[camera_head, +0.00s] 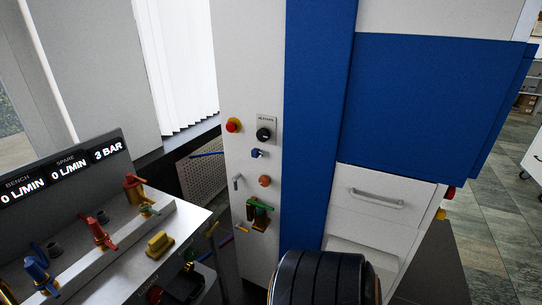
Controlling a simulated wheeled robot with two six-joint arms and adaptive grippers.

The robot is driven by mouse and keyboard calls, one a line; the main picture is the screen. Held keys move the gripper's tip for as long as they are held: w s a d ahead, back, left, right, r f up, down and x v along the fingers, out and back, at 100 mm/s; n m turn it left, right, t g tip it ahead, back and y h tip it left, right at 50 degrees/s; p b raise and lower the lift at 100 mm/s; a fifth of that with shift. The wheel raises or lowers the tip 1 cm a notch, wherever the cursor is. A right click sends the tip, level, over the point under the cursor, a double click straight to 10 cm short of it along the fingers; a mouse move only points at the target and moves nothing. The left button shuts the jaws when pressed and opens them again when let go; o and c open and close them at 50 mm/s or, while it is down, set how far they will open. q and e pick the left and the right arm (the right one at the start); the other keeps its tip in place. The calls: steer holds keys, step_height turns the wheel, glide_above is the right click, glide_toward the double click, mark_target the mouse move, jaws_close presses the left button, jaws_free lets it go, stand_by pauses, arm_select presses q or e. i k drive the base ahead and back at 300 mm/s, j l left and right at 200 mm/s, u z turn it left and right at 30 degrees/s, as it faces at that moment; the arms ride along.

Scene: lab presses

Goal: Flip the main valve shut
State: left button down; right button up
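A grey valve bench at the lower left carries several coloured valves. A blue-handled valve (39,276) is nearest, a red-handled valve (101,235) is in the middle, and an orange-red valve (133,188) is at the far end. A small green handle (149,209) is close to the orange-red one. A yellow block-shaped part (159,244) sits on the bench's right side. Another valve with a green handle (259,206) is on the white machine front. I cannot read any label naming the main valve. Neither of my grippers is in view.
The display panel (66,165) reads 0 L/MIN for bench, 0 L/MIN for spare, and 3 BAR. The white machine front (245,90) has a red button (233,125), a black knob (264,134) and an orange button (264,181). A blue panel (430,105) juts out at right.

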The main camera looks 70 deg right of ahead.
mark_target(206, 235)
steer(key=z, duration=1.7)
steer(key=i+j, duration=0.05)
steer(key=j, duration=0.05)
